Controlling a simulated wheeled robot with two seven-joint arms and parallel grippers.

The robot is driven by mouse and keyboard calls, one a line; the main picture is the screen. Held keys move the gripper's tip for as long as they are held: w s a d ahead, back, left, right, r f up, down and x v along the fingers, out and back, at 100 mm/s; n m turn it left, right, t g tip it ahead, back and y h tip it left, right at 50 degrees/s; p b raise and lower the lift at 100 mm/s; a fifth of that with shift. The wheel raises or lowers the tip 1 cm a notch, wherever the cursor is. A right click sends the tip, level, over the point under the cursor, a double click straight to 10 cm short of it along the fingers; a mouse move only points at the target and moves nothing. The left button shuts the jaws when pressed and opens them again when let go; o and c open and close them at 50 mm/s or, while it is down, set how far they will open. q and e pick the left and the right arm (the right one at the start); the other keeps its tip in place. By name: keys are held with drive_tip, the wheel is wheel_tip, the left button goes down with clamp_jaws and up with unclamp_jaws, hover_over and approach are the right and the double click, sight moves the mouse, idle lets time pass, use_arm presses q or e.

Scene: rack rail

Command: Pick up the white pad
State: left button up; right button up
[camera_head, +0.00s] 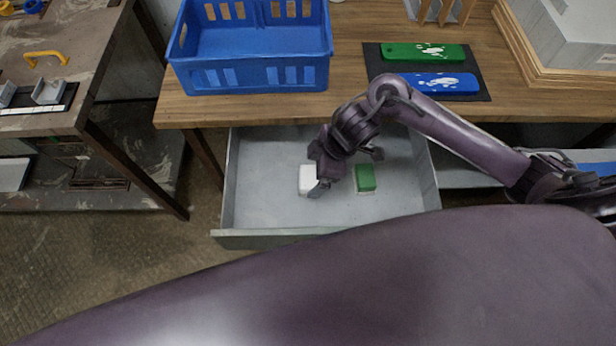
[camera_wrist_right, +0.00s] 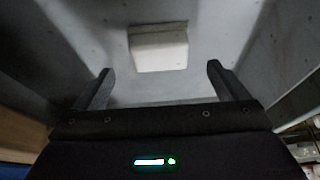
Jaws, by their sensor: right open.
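The white pad (camera_head: 307,180) lies in the open grey drawer (camera_head: 258,190), left of a green pad (camera_head: 365,178). My right gripper (camera_head: 322,186) reaches down into the drawer beside the white pad and partly covers its right side in the head view. In the right wrist view the white pad (camera_wrist_right: 158,47) lies ahead of the fingers, roughly centred between them. The right gripper (camera_wrist_right: 158,85) is open, its two fingers wide apart with nothing between them. My left gripper is not in view.
A blue basket (camera_head: 250,75) stands on the wooden table (camera_head: 345,104) above the drawer. Green (camera_head: 422,53) and blue (camera_head: 440,83) items lie on a dark mat. The drawer walls surround the gripper; the drawer floor at left is clear.

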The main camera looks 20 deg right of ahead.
sight(310, 177)
drive_tip(key=x, duration=0.5)
drive_tip(key=shift+d+f, duration=0.15)
drive_tip(key=c, duration=1.1)
